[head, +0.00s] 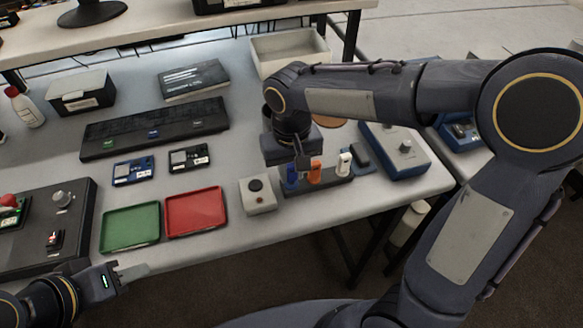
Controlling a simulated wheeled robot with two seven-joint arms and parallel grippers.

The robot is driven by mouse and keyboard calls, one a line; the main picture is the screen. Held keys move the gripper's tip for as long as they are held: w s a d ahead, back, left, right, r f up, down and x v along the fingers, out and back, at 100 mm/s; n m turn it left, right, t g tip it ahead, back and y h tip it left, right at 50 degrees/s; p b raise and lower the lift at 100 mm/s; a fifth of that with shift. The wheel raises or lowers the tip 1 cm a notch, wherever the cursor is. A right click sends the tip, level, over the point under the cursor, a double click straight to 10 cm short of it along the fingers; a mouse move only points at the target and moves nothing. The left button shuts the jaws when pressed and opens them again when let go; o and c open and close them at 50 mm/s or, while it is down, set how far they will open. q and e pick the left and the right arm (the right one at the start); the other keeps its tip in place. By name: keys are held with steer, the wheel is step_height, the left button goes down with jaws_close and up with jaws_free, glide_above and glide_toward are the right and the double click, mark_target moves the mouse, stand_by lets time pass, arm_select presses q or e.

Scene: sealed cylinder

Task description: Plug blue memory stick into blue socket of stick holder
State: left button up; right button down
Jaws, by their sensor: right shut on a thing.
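The stick holder (318,190) is a dark bar on the right part of the table. An orange stick (315,171) and a white stick (344,163) stand upright in it. The blue memory stick (291,176) is at the holder's left end, below my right gripper (301,166). My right gripper points down and is shut on the blue stick. The wrist partly covers this spot, and I cannot tell how deep the stick sits in its socket. My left gripper (132,274) is at the table's front edge, away from the holder; its jaw opening is unclear.
A grey button box (258,195) stands just left of the holder, and a blue box with a knob (396,150) to its right. Red (194,212) and green (131,228) trays lie further left. A long black rack (155,130) lies behind them.

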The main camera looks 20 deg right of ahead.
mark_target(292, 165)
steer(key=shift+f+b, duration=0.5)
steer(key=shift+f, duration=0.2)
stand_by(0.3)
steer(key=c, duration=1.1)
jaws_free()
steer(key=shift+c, duration=0.2)
steer(key=shift+r, duration=0.15)
step_height(292, 165, up, 8)
steer(key=shift+f, duration=0.2)
steer(key=s+d+f+m+t+y, duration=0.1)
steer(key=s+d, duration=0.3)
steer(key=s, duration=0.4)
steer(key=s+d+f+m+t+y, duration=0.1)
steer(key=s+d+f+t+y, duration=0.1)
steer(key=s, duration=0.6)
steer(key=d+f+t, duration=0.1)
steer(key=d+t, duration=0.1)
steer(key=d, duration=0.1)
steer(key=shift+t+y, duration=0.3)
steer(key=shift+y, duration=0.1)
